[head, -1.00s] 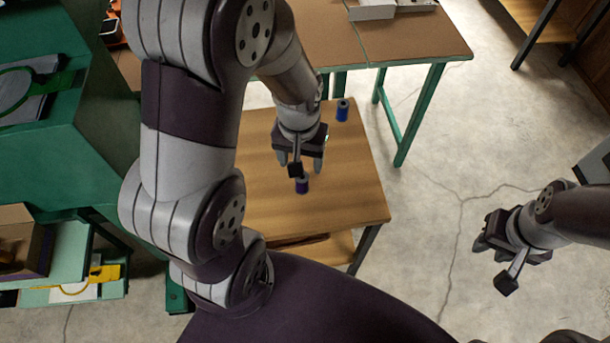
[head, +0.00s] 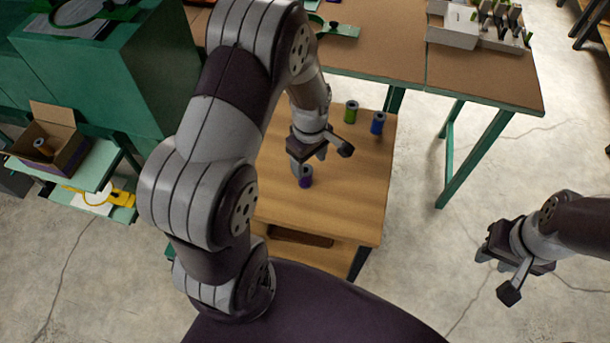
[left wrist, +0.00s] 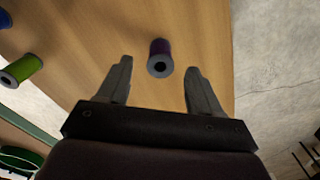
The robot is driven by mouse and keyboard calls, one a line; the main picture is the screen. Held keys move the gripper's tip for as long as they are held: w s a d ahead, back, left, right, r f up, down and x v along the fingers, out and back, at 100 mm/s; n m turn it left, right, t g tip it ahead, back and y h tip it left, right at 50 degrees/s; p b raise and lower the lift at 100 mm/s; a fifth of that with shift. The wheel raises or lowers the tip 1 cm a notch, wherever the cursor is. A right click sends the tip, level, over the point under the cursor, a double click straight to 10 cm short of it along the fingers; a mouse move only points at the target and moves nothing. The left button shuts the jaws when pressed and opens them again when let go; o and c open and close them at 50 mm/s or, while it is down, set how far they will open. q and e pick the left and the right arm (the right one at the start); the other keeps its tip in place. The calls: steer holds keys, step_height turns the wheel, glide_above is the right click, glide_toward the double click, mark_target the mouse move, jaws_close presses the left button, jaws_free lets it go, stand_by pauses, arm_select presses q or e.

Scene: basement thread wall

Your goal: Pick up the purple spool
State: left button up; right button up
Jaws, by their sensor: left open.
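A green spool (head: 351,111) and a blue spool (head: 378,123) stand at the back of the small table. Behind it is a larger brown workbench (head: 480,80) with green legs. An open cardboard box (head: 50,150) sits on the shelf at left.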

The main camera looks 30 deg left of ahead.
mark_target(307, 177)
arm_select(q)
steer(key=f, duration=0.7)
steer(key=shift+a+f, duration=0.2)
steer(key=shift+f, duration=0.2)
steer(key=c, duration=1.1)
steer(key=shift+r, duration=0.1)
